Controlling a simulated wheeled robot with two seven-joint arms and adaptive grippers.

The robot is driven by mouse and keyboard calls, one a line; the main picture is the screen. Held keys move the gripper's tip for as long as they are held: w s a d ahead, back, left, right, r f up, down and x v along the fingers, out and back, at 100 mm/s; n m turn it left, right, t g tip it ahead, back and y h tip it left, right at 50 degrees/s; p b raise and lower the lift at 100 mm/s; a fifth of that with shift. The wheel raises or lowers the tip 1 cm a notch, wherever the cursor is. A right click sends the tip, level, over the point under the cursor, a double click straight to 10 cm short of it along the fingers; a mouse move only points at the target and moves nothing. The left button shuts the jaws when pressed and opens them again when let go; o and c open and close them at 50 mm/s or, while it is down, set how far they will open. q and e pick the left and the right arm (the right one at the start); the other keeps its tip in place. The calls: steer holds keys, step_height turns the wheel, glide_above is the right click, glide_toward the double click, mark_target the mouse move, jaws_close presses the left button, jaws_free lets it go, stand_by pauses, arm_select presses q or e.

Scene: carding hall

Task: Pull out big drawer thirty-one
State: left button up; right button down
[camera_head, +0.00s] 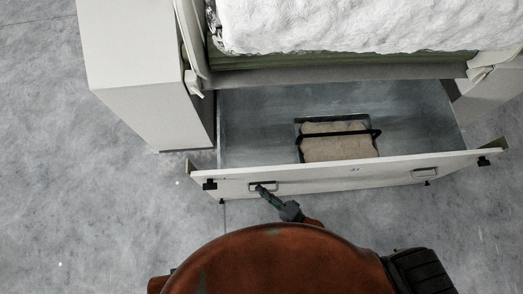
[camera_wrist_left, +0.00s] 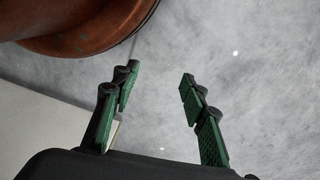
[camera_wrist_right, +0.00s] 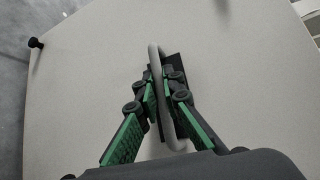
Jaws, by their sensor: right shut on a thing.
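The big drawer (camera_head: 335,178) is out from the pale machine in the head view, its inside exposed. A small mark that looks like 31 is on its front. The front has two bar handles, one left (camera_head: 262,186) and one right (camera_head: 425,173). My right gripper (camera_head: 264,191) is at the left handle; in the right wrist view its fingers (camera_wrist_right: 163,82) are shut around the handle bar (camera_wrist_right: 168,110). My left gripper (camera_wrist_left: 157,82) shows only in its own wrist view, fingers apart, with nothing between them but floor behind.
A tan block in a dark frame (camera_head: 338,143) lies inside the drawer. White fluffy fibre (camera_head: 360,25) lies above it on the machine. A pale cabinet side (camera_head: 150,80) stands at the left. Bare grey floor (camera_head: 80,200) is open at the left.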

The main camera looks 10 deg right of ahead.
arm_select(q)
steer(key=shift+a+f, duration=0.15)
steer(key=shift+f, duration=0.7)
arm_select(e)
steer(key=shift+s+a, duration=0.2)
steer(key=shift+s, duration=0.75)
steer(key=shift+s+a, duration=0.15)
steer(key=shift+s, duration=0.8)
steer(key=c, duration=2.3)
jaws_free()
arm_select(q)
steer(key=shift+s, duration=0.15)
arm_select(e)
steer(key=v, duration=1.2)
steer(key=shift+d+f, duration=0.1)
